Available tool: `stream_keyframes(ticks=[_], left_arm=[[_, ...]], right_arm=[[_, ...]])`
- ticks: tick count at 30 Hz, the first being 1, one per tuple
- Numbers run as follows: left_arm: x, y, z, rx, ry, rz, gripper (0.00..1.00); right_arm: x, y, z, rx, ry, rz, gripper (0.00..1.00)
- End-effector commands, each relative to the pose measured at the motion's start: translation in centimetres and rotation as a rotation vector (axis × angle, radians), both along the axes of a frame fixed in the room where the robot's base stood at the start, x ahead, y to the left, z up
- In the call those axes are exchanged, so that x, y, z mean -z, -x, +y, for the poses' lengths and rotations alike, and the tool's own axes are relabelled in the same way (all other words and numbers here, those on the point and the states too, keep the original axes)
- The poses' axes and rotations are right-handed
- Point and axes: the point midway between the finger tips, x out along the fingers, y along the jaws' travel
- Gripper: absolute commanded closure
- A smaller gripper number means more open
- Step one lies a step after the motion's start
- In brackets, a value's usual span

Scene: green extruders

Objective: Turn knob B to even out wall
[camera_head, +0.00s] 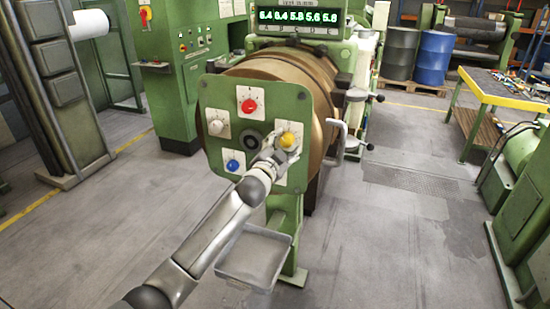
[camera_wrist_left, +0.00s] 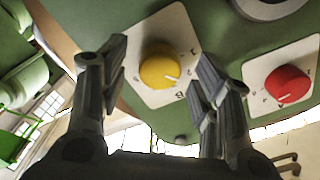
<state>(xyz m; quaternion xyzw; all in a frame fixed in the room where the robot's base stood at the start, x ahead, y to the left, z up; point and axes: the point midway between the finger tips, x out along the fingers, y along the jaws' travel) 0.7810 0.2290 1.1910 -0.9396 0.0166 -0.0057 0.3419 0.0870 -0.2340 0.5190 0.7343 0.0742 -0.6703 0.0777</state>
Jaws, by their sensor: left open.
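A green panel (camera_head: 275,97) on the front of the extruder carries several coloured knobs on white plates. The red knob (camera_head: 249,106) is at the top, the white knob (camera_head: 216,127) at left, the blue knob (camera_head: 233,165) below, and the yellow knob (camera_head: 287,140) at right. I cannot read which is B. My left gripper (camera_head: 276,152) is at the yellow knob, partly covering its plate. In the left wrist view my open fingers (camera_wrist_left: 160,88) stand either side of the yellow knob (camera_wrist_left: 160,66), with no clear contact. The red knob (camera_wrist_left: 288,84) is outside the right finger.
A green digital display (camera_head: 299,23) above the extruder shows several numbers, higher at left than at right. A grey tray (camera_head: 253,258) sits below the panel. A crank handle (camera_head: 341,140) sticks out at right. The floor around is mostly clear.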

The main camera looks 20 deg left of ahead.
Motion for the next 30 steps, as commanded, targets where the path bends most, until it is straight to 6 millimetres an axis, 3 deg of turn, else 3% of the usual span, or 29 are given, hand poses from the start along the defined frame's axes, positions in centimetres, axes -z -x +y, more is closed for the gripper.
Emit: stream_keyframes(ticks=[18, 24, 30], left_arm=[[0.2, 9.0, 0.3, 0.002, -0.001, 0.002, 0.43], [0.1, 10.7, 0.4, 0.001, -0.001, 0.001, 0.43], [0.1, 11.1, 0.4, 0.002, -0.001, 0.001, 0.43]], right_arm=[[0.0, 0.0, -0.1, 0.0, 0.001, 0.0, 0.42], [0.0, 0.0, -0.1, 0.0, 0.001, 0.0, 0.42], [0.0, 0.0, -0.1, 0.0, 0.001, 0.0, 0.42]])
